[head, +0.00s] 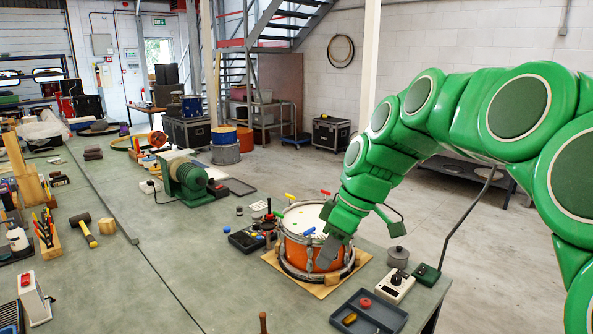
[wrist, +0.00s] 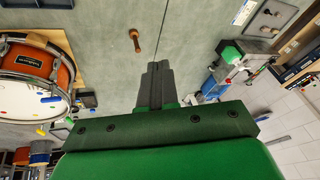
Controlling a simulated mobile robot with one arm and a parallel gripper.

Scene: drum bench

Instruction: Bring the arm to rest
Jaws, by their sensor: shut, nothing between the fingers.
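My green arm reaches in from the right in the head view. My gripper (head: 326,258) points down and covers part of the orange snare drum (head: 296,250). In the wrist view my gripper (wrist: 157,68) has its dark fingers together with nothing between them. The drum also shows at the left of the wrist view (wrist: 62,73), apart from the fingers. It stands on a wooden board (head: 277,262) on the grey-green bench (head: 200,265). I cannot tell the exact gap between gripper and drum in the head view.
A dark tray (head: 389,313) with red and yellow items, a small meter (head: 394,287) and a grey lidded pot (head: 398,257) stand right of the drum. A green machine (head: 187,177) stands behind.

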